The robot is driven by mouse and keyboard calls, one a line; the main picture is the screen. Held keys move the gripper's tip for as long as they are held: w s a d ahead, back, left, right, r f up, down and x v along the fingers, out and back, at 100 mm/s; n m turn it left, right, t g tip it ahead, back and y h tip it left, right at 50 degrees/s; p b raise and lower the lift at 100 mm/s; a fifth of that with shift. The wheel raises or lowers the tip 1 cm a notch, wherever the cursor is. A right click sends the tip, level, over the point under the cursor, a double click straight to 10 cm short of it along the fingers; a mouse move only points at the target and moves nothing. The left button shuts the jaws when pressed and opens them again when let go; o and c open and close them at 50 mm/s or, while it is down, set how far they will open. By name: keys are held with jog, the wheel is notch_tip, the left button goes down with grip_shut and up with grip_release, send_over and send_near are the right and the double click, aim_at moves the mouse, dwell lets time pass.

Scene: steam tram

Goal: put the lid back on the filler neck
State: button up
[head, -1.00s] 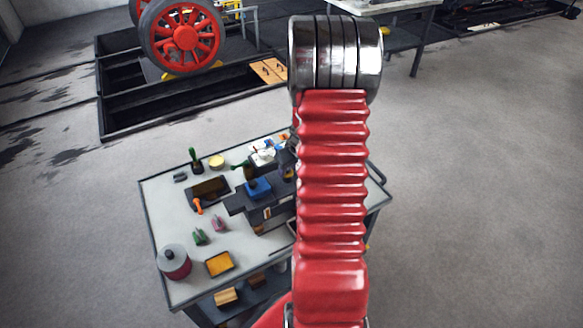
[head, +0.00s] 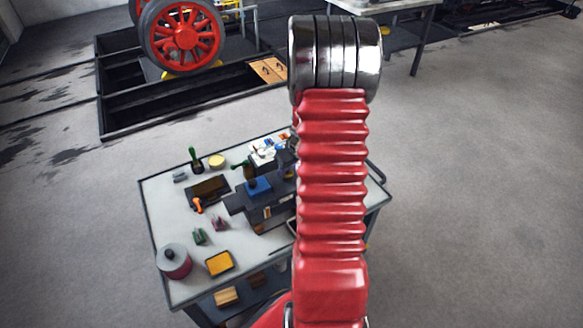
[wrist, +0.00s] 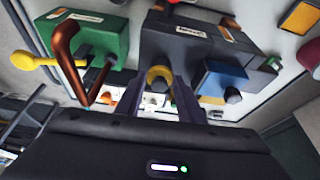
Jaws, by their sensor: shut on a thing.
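My gripper (wrist: 165,92) shows in the wrist view, its two dark fingers reaching up from the black gripper body. They are shut on a small yellow, rounded piece (wrist: 159,75), which seems to be the lid. It is right in front of a large dark grey block (wrist: 195,45) with a white label; I cannot tell whether they touch. I cannot make out the filler neck for certain; the fingers and held piece may hide it. In the head view my red arm covers the gripper. The dark block (head: 262,205) stands on the cart top there, left of my arm.
Close left in the wrist view are a green box (wrist: 85,38), a bent copper pipe (wrist: 65,55) and a yellow-ended rod (wrist: 32,60). A blue block (wrist: 222,78) is close right.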

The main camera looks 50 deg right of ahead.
dwell(0.4)
jog(key=o, duration=1.2)
jog(key=o, duration=0.5)
jog(key=shift+w, duration=0.1)
jog(key=shift+c, duration=0.2)
jog(key=shift+r, duration=0.1)
jog(key=shift+r, duration=3.45)
grip_shut()
